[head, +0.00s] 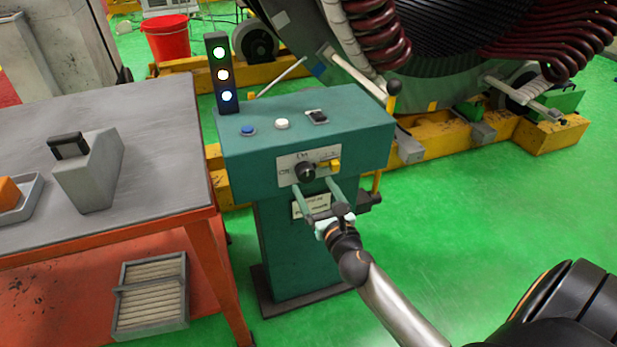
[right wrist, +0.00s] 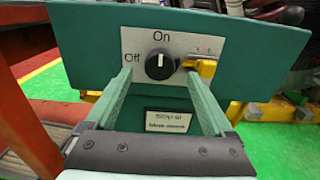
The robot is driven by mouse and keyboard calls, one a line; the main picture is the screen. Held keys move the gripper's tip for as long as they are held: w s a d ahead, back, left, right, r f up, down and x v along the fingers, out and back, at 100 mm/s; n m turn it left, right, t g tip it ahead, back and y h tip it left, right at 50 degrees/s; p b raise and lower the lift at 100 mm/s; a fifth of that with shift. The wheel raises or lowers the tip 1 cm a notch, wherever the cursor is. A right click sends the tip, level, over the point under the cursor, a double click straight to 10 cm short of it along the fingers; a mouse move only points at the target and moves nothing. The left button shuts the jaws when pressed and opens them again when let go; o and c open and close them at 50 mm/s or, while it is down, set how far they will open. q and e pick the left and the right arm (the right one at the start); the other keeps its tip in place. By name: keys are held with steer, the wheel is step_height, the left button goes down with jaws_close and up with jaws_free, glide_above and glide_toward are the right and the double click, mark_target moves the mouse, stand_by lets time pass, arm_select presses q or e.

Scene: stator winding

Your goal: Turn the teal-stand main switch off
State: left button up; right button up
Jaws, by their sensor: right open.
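The teal stand (head: 300,130) stands in the middle of the head view, with three lit lamps on a black post. Its main switch (head: 304,171) is a black round knob on a light plate on the front. In the right wrist view the knob (right wrist: 160,66) sits between the labels "Off" and "On", and its white mark points up toward "On". My right gripper (head: 318,189) is open, its fingers just in front of and below the knob. In the right wrist view its fingertips (right wrist: 158,78) are to either side of the knob; contact cannot be told. My left gripper is not in view.
A yellow part (right wrist: 202,64) sits right of the knob on the plate. A grey table (head: 130,130) with a grey block (head: 92,175) stands at the left. A large stator (head: 440,40) on yellow beams is behind. Green floor is free at the right.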

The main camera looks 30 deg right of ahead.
mark_target(307, 177)
steer(key=x, duration=0.3)
steer(key=shift+w, duration=0.35)
steer(key=shift+w+d, duration=0.15)
steer(key=shift+w, duration=0.3)
steer(key=shift+c, duration=0.4)
steer(key=c, duration=1.3)
